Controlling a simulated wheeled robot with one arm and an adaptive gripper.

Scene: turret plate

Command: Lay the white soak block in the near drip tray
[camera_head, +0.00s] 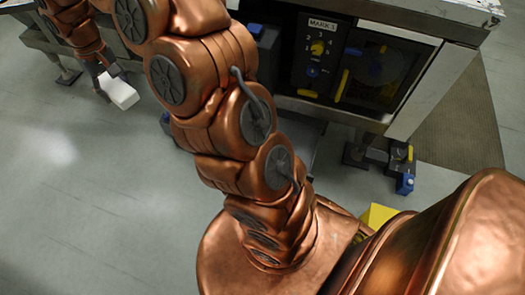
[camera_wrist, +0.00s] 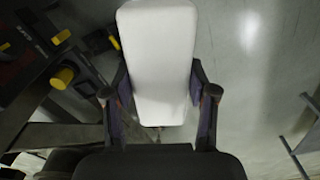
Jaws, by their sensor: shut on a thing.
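The white soak block (camera_head: 121,93) is held at the end of my arm at the upper left of the head view. It fills the upper middle of the wrist view (camera_wrist: 157,60). My gripper (camera_wrist: 158,98) has a dark finger on each side of the block and is shut on it. In the head view my gripper (camera_head: 106,82) is small, above open floor and left of the machine. I cannot make out the near drip tray for certain in either view.
A yellow object (camera_head: 377,216) shows behind my base. In the wrist view, yellow knobs (camera_wrist: 62,78) are left of the block.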

